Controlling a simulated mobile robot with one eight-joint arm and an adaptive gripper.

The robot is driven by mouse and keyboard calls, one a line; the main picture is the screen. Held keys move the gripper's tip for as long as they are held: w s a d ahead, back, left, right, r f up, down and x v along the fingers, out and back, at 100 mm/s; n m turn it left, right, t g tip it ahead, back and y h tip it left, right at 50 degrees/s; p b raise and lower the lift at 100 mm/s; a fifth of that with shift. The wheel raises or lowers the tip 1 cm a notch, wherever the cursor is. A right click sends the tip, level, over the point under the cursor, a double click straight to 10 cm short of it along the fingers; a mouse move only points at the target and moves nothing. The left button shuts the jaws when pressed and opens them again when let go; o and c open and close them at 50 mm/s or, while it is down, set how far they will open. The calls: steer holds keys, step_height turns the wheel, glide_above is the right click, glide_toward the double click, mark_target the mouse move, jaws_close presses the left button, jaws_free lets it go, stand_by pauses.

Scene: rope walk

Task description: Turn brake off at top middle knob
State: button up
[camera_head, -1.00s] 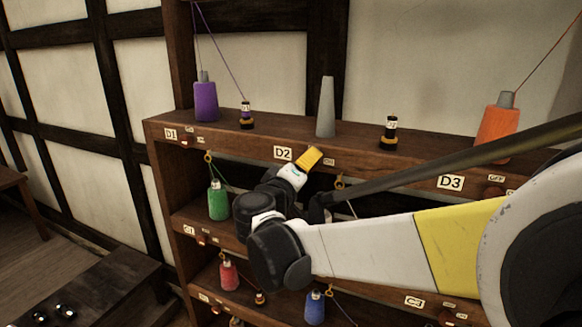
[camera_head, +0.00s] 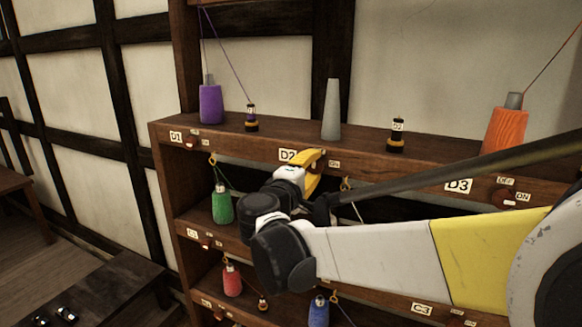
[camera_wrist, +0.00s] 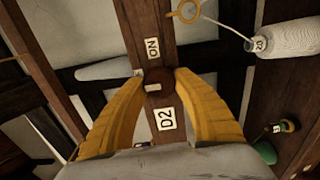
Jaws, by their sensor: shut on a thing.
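The top middle knob (camera_wrist: 158,76) is a small dark red-brown knob on the top shelf's front board. In the wrist view it sits between my gripper's yellow fingertips (camera_wrist: 160,79), which are shut on it from both sides. An ON label (camera_wrist: 152,48) is above it in that view, and a D2 label (camera_wrist: 166,119) is below. A pale mark shows at the knob's lower edge; its exact setting is unclear. In the head view my gripper (camera_head: 314,170) is at the board, just right of the D2 label (camera_head: 288,156), and hides the knob.
A bare grey cone (camera_head: 331,110) and a small black spool (camera_head: 397,135) stand on the top shelf above. A purple spool (camera_head: 210,103) stands left, an orange spool (camera_head: 506,130) right. A dark bar (camera_head: 450,170) crosses before the shelf. Threads and a ring (camera_wrist: 186,12) hang nearby.

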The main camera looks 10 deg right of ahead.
stand_by(0.3)
steer(key=o, duration=1.1)
steer(key=shift+o, duration=0.2)
steer(key=v, duration=1.2)
